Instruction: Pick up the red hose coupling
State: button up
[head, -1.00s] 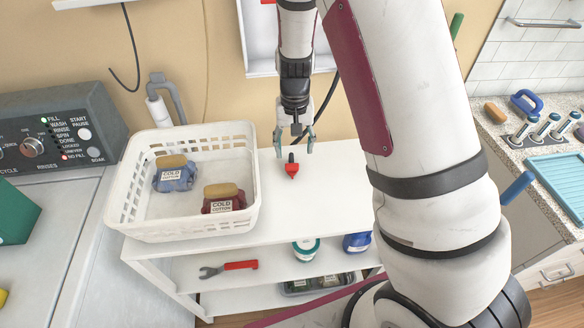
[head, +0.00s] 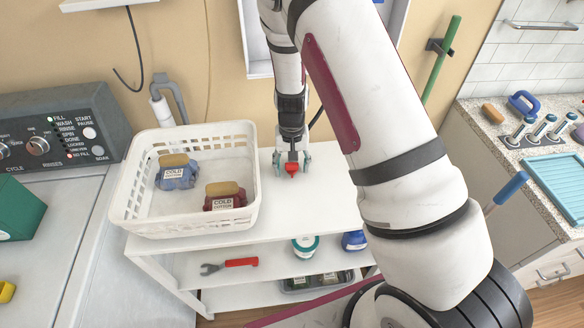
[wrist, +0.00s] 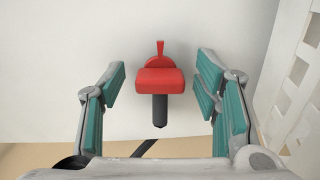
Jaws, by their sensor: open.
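The red hose coupling (head: 292,169) lies on the white top shelf, right of the white basket. It also shows in the wrist view (wrist: 159,80), with a red body and a dark stem pointing towards my gripper's palm. My gripper (head: 292,165) is low over the shelf with its teal-padded fingers spread on both sides of the coupling. In the wrist view my gripper (wrist: 162,88) is open, with a clear gap between each finger and the coupling. Nothing is held.
The white basket (head: 185,227) with two labelled cloth bundles stands close left of my gripper; its wall also shows in the wrist view (wrist: 292,95). The shelf (head: 318,212) is bare in front and to the right. A red-handled wrench (head: 230,265) lies on the shelf below.

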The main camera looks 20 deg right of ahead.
aim_at(295, 165)
jog(key=c, duration=1.3)
jog(key=shift+o, duration=0.2)
jog(key=shift+r, duration=0.1)
jog(key=shift+r, duration=0.5)
jog(key=shift+s+d+r+b, duration=0.2)
jog(key=shift+r+b, duration=0.05)
jog(key=shift+r, duration=0.4)
jog(key=shift+s+d+r+b, duration=0.2)
jog(key=shift+r, duration=0.4)
jog(key=s+d, duration=0.3)
jog(key=s+d+r+b, duration=0.1)
jog(key=s+d, duration=0.2)
jog(key=s, duration=0.1)
jog(key=s+d, duration=0.3)
jog(key=s, duration=0.1)
jog(key=shift+s+d+r, duration=0.15)
jog(key=shift+s+d, duration=0.05)
jog(key=shift+d, duration=0.1)
